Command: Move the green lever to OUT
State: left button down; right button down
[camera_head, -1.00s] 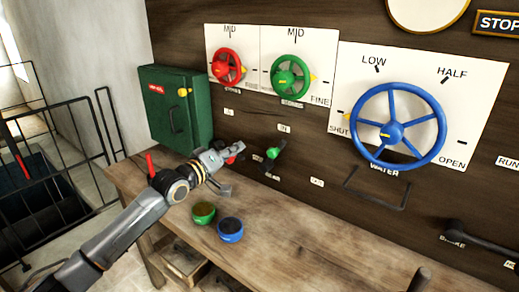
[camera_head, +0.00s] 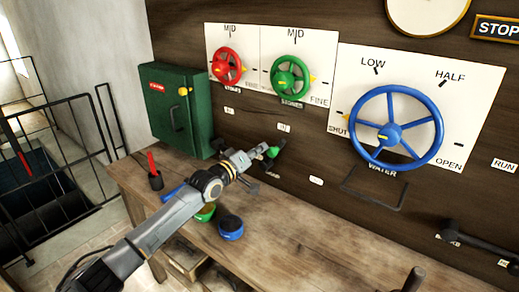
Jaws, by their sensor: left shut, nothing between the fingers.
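The green lever (camera_head: 272,152) is a dark arm with a green knob, mounted low on the wooden wall panel. A small tag (camera_head: 284,127) is above it, and another tag (camera_head: 316,181) is below and to its right. The tags' lettering is too small to read surely. My left gripper (camera_head: 259,151) is shut and empty, with its tips right at the left side of the green knob. I cannot tell whether they touch it. The gripper hides part of the lever. My right gripper is not in view.
The wooden bench (camera_head: 300,235) holds a blue pot (camera_head: 230,229) and a green pot (camera_head: 206,213) under my arm. A green box (camera_head: 176,108) stands at the left. A blue wheel (camera_head: 388,132) and a black bar (camera_head: 372,198) stick out to the right. The bench's middle is clear.

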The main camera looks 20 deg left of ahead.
aim_at(274, 154)
pick_arm(q)
jog(key=shift+s+d, duration=0.1)
jog(key=shift+d+m, duration=0.25)
jog(key=shift+m, duration=0.15)
jog(key=shift+s+d+f, duration=0.1)
jog(key=shift+s+f, duration=0.05)
jog(key=shift+s+d+f+m+p, duration=0.2)
jog(key=shift+d+f+m+p, duration=0.15)
jog(key=shift+d+m, duration=0.3)
jog(key=shift+s+d+f+m+p, duration=0.25)
jog(key=shift+d+m, duration=0.25)
jog(key=shift+m, duration=0.25)
jog(key=s+d+f+m+b, duration=0.1)
jog(key=d+f+m+b, duration=0.1)
jog(key=d+f+m, duration=0.2)
jog(key=shift+s+d+f+m, duration=0.2)
jog(key=shift+f+m, duration=1.3)
jog(key=shift+m, duration=0.8)
jog(key=shift+f, duration=0.1)
